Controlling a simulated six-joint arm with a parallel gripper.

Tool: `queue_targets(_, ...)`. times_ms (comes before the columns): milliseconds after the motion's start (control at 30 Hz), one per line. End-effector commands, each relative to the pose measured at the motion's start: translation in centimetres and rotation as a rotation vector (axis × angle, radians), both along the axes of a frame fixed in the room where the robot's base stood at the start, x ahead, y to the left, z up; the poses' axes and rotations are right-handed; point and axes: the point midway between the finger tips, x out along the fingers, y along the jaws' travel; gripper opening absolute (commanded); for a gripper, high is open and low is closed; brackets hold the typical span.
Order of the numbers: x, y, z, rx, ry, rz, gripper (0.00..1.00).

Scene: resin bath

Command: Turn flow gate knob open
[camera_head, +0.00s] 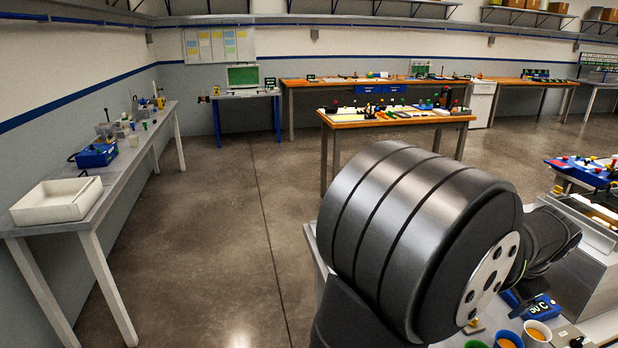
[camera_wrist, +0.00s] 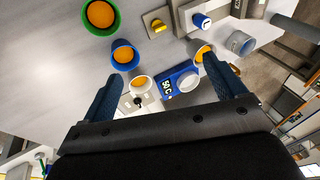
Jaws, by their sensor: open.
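My gripper (camera_wrist: 162,70) is open in the wrist view, its two blue textured fingers spread over the bench with nothing held between them. I cannot tell for sure which part is the flow gate knob. A yellow knob-like piece (camera_wrist: 158,25) sits on a small plate beyond the fingertips. A blue-and-white piece (camera_wrist: 201,20) stands on a grey block right of it. A small black knob (camera_wrist: 138,101) on a white plate lies near the left finger. A blue unit reading 50 C (camera_wrist: 170,88) lies between the fingers; it also shows in the head view (camera_head: 541,307).
Cups with orange contents stand around the gripper: a green-rimmed one (camera_wrist: 100,14), a blue one (camera_wrist: 123,55) and a white one (camera_wrist: 143,83). A grey cup (camera_wrist: 240,43) stands at right. In the head view, open floor (camera_head: 220,230) lies left of my arm.

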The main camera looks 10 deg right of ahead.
Motion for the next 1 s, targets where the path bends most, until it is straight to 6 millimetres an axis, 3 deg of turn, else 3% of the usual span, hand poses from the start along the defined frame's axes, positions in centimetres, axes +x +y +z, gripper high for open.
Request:
queue_targets(33, 0.0, 0.0, 0.0, 0.0, 0.0, 0.0, 0.78)
queue_targets(300, 0.1, -0.1, 0.0, -0.003, 0.007, 0.018, 0.3)
queue_targets(467, 1.1, -0.7, 0.1, -0.033, 0.073, 0.209, 0.3)
queue_targets(800, 4.5, -2.8, 0.5, -0.115, 0.316, 1.03, 0.3)
queue_targets(1000, 5.8, -3.5, 0.8, -0.123, 0.399, 1.412, 0.3)
